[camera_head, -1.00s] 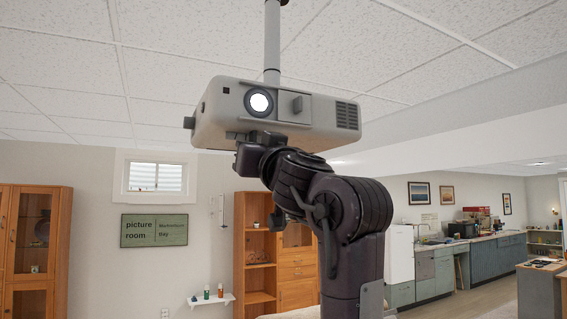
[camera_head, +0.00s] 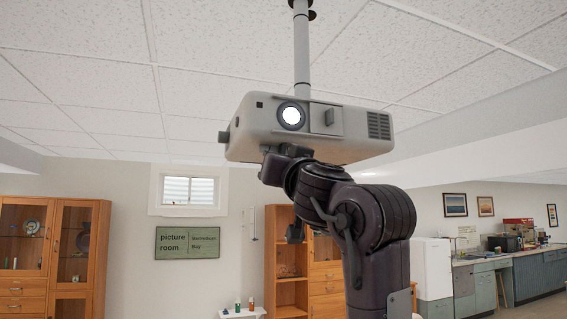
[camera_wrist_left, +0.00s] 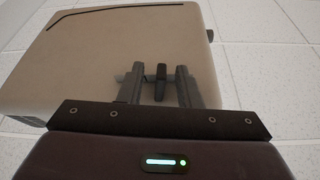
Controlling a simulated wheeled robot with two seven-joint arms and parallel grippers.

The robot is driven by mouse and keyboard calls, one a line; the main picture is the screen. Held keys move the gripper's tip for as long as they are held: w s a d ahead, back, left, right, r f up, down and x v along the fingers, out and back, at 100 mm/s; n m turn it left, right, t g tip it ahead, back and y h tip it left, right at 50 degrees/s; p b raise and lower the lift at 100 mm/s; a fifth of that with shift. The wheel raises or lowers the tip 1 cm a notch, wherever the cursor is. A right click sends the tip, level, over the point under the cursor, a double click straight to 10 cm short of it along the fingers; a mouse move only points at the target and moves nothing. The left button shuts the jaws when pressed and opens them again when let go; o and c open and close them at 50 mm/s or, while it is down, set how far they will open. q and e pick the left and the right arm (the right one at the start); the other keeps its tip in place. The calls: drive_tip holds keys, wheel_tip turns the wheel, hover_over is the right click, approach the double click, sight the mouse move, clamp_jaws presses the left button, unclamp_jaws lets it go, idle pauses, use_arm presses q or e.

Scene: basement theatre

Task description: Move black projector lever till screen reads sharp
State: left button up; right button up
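The beige-grey projector (camera_head: 310,135) hangs from the ceiling on a pole, its round lens (camera_head: 291,115) glowing white. It also fills much of the left wrist view (camera_wrist_left: 100,50). In that view the black lever (camera_wrist_left: 161,82) stands between the two fingers of my left gripper (camera_wrist_left: 160,86), with a gap on each side. The gripper is open around the lever and not closed on it. In the head view my arm reaches up to the projector's underside; the fingers and lever are hidden there. My right gripper is not in view.
A green panel (camera_head: 187,242) with the words "picture room" hangs on the wall below a small window (camera_head: 188,190). Wooden cabinets (camera_head: 78,245) stand at left, with a bookcase (camera_head: 287,270) behind my arm. A kitchen counter (camera_head: 530,270) is at right. Air around the projector is clear.

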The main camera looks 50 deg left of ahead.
use_arm(q)
drive_tip(key=b+v, duration=0.4)
drive_tip(key=v, duration=0.3)
drive_tip(key=shift+s+d, duration=0.2)
drive_tip(key=shift+d, duration=0.15)
drive_tip(key=shift+f, duration=0.1)
